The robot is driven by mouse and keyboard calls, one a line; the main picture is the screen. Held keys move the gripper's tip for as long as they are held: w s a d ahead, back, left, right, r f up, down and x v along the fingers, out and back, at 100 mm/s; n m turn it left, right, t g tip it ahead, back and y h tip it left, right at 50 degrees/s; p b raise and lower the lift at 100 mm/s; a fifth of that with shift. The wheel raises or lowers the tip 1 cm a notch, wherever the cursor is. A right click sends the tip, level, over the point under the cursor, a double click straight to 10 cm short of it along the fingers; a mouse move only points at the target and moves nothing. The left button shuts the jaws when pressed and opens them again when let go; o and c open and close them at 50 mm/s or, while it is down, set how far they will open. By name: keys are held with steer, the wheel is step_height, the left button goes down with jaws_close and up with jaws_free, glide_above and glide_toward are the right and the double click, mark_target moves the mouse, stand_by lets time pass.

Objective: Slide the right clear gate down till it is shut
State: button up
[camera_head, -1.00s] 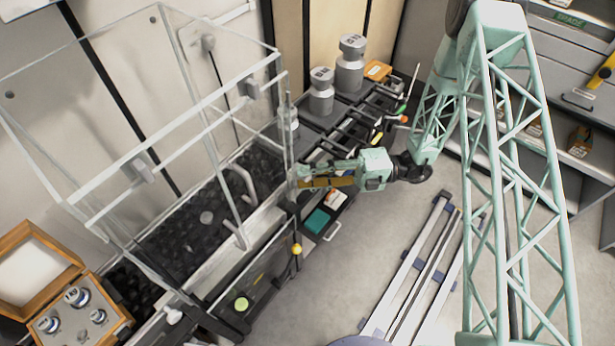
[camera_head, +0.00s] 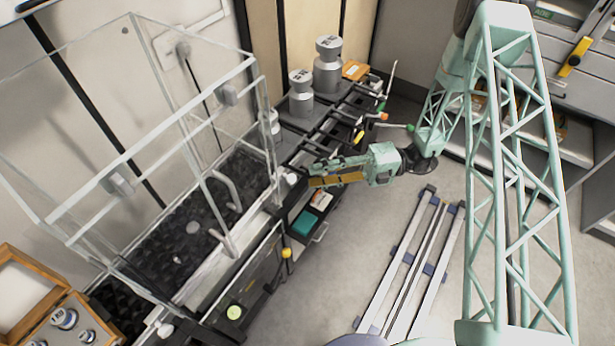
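A clear-walled enclosure stands at left over a dark bed. The right clear gate is hard to make out against the other panes. A grey block (camera_head: 226,95), apparently its grip, sits high near the front upper bars, and the front below looks open. A second grey block (camera_head: 118,183) sits at a similar place on the left part. My gripper (camera_head: 312,174) points left, just right of the enclosure's right front edge and well below the right block. It touches no gate that I can see. Its fingers appear nearly edge-on, so their gap is unclear.
Two grey weights (camera_head: 328,64) stand on the dark rack (camera_head: 340,115) behind my gripper. An open wooden weight box (camera_head: 62,325) is at lower left. A yellow knob (camera_head: 286,253) is on the front below. Pale rails (camera_head: 405,265) lie on the floor.

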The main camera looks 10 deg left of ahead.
steer(key=shift+v, duration=1.95)
steer(key=s+d+r+n+h, duration=0.35)
steer(key=r+n, duration=0.25)
steer(key=r, duration=0.3)
steer(key=s+d+r+n+h, duration=0.25)
steer(key=s+r+n, duration=0.25)
steer(key=r, duration=0.5)
steer(key=s+d+r+n+h, duration=0.2)
steer(key=s+r+n+h, duration=0.3)
steer(key=r, duration=0.4)
steer(key=s+d+r+n+t+h+b, duration=0.1)
steer(key=s+d+r+n+t+h, duration=0.5)
steer(key=s+d+r+n+t, duration=0.4)
steer(key=shift+s+d+r+n, duration=2.1)
steer(key=shift+s+r+n, duration=0.75)
steer(key=shift+s, duration=0.7)
